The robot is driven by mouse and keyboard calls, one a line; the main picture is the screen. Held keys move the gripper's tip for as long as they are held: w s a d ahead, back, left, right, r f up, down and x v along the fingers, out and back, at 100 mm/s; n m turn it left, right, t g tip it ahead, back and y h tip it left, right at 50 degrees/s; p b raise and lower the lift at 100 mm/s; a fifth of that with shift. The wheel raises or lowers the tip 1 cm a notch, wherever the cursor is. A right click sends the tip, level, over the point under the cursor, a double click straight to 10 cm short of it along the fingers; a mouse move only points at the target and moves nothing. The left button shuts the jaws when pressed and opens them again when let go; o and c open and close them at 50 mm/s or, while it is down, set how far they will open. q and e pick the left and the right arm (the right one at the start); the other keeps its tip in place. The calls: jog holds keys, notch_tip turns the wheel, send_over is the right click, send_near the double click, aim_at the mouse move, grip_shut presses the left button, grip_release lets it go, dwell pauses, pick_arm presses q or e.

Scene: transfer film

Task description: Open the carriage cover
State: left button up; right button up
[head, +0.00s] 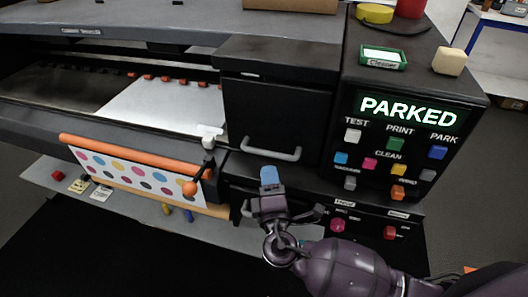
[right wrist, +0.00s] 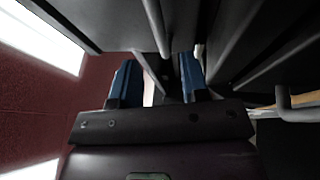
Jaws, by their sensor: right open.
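The carriage cover (head: 272,112) is a black box front on the printer, left of the control panel. It appears shut. Its grey bar handle (head: 272,153) runs along its lower edge. My right gripper (head: 269,176) is just below the handle in the head view, with blue fingertips pointing up toward it. In the right wrist view its two blue fingers (right wrist: 158,80) are apart, with no object clearly held between them. Grey bars show beyond the fingertips there; I cannot tell which is the cover's handle. My left gripper is not in view.
The control panel (head: 372,130) reads PARKED and has several coloured buttons. An orange-edged roll of dotted film (head: 135,178) hangs at the left. A second handle (head: 246,208) lies below the cover, near my right gripper. A green-framed box (head: 383,58) sits on top.

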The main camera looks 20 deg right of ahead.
aim_at(265, 151)
jog(key=x, duration=0.8)
jog(key=shift+s, duration=0.1)
grip_shut()
